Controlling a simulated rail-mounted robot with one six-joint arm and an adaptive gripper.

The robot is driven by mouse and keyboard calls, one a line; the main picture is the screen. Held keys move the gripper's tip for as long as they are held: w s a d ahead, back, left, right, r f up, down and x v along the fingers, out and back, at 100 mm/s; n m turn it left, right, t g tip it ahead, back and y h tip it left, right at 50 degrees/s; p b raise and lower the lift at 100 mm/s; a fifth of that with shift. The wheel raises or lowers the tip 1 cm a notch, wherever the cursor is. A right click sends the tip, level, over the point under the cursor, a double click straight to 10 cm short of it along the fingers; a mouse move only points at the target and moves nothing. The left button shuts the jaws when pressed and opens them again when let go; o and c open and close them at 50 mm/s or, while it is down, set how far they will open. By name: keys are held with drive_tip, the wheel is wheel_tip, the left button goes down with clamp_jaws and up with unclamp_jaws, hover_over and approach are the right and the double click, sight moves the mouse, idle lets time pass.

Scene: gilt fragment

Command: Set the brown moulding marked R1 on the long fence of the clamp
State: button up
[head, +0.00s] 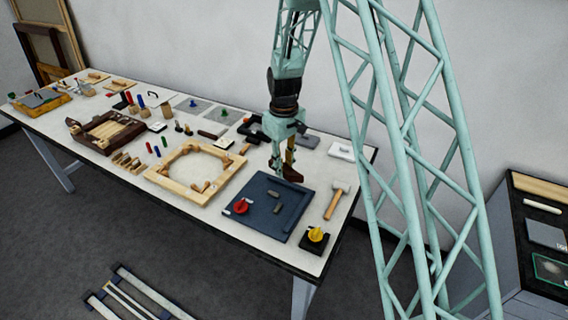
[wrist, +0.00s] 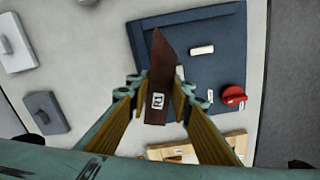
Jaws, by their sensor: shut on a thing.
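The brown moulding (wrist: 161,62) is between the fingers of my gripper (wrist: 159,105), which is shut on it. A small white label, marked but hard to read, sits on its near part. In the head view my gripper (head: 284,162) holds the moulding (head: 293,174) above the far edge of the dark blue clamp board (head: 257,219). The clamp also shows in the wrist view (wrist: 222,68), with a raised strip along its top side, a small pale block (wrist: 201,49) and a red knob (wrist: 233,95). The moulding's far end overlaps the board's left part in that view; contact cannot be told.
A wooden frame (head: 160,176) lies left of the clamp. A mallet (head: 336,200) lies to its right, near a black box with a yellow knob (head: 315,238). Pale and grey blocks (head: 342,150) stand behind. Other tools crowd the left of the table.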

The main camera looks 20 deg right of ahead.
sight(284, 190)
drive_tip(key=n+p, duration=0.2)
drive_tip(key=n, duration=0.1)
drive_tip(key=shift+n, duration=0.4)
drive_tip(key=shift+s+f, duration=0.1)
drive_tip(key=shift+f, duration=0.1)
drive_tip(key=shift+f+b, duration=0.55)
drive_tip(key=shift+f, duration=1.25)
drive_tip(key=shift+f+b, duration=1.25)
drive_tip(key=shift+f, duration=0.6)
drive_tip(key=shift+f, duration=0.15)
